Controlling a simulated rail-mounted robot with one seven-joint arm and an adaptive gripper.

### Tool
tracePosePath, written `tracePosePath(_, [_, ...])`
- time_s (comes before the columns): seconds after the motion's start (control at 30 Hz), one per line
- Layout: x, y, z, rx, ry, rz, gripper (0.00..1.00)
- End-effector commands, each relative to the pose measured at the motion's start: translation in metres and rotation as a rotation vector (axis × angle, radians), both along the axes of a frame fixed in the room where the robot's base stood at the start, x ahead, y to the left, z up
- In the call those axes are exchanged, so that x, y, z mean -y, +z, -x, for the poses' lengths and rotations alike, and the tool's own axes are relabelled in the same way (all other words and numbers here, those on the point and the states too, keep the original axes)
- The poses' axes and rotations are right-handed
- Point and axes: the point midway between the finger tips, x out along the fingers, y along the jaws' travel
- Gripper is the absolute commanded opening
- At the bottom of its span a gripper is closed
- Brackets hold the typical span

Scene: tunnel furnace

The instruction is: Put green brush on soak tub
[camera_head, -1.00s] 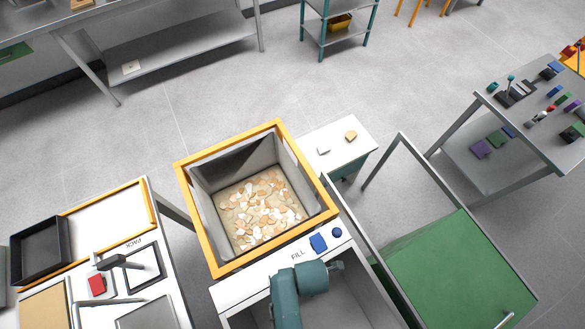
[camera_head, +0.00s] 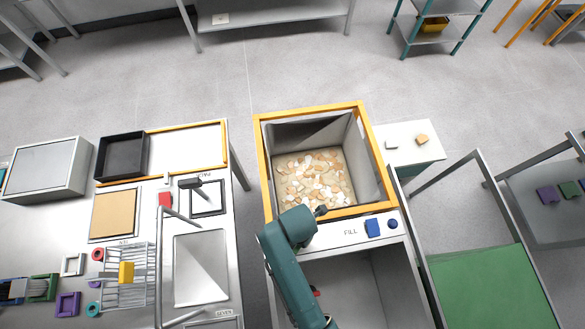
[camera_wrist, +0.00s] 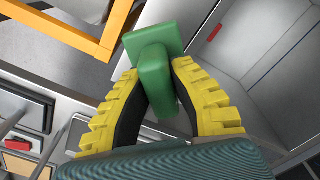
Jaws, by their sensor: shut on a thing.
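In the wrist view my gripper (camera_wrist: 155,72) has its yellow ridged fingers closed on the green brush (camera_wrist: 152,42), a green block-like piece with a wider top. In the head view the brush cannot be made out, and my teal arm reaches up near the front of a deep bin with an orange-yellow rim (camera_head: 262,165). The bin holds many pale chips. No label marks a soak tub, so I cannot tell which container it is; a grey basin (camera_head: 202,270) lies left of my arm.
The orange-yellow rim also shows in the wrist view (camera_wrist: 62,32). A wire rack (camera_head: 140,285), a black tray (camera_head: 121,157) and a tan board (camera_head: 114,214) crowd the left bench. A metal-framed green-floored bay (camera_head: 485,290) stands right. Open floor lies behind.

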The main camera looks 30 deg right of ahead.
Motion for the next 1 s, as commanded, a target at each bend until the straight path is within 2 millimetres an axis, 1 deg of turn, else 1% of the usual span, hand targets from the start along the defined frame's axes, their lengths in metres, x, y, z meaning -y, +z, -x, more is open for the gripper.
tracePosePath(0.03, [0.000,-0.014,0.000,-0.003,0.000,0.000,0.00])
tracePosePath(0.1, [0.000,-0.027,0.000,-0.002,0.000,0.000,0.00])
tracePosePath(0.17, [0.000,-0.034,-0.001,0.000,0.000,0.000,0.00])
tracePosePath(0.3, [0.000,-0.059,0.000,-0.001,0.000,-0.001,0.00])
tracePosePath(0.4, [0.000,-0.072,0.000,-0.001,0.000,0.000,0.00])
tracePosePath(0.77, [0.000,-0.078,0.000,0.001,0.000,0.001,0.00])
tracePosePath(0.8, [0.000,-0.077,0.000,0.001,0.000,0.001,0.26])
tracePosePath(0.9, [0.000,-0.077,0.000,0.001,0.000,0.001,0.41])
tracePosePath(1.0, [0.000,-0.077,0.000,0.001,0.000,0.000,0.41])
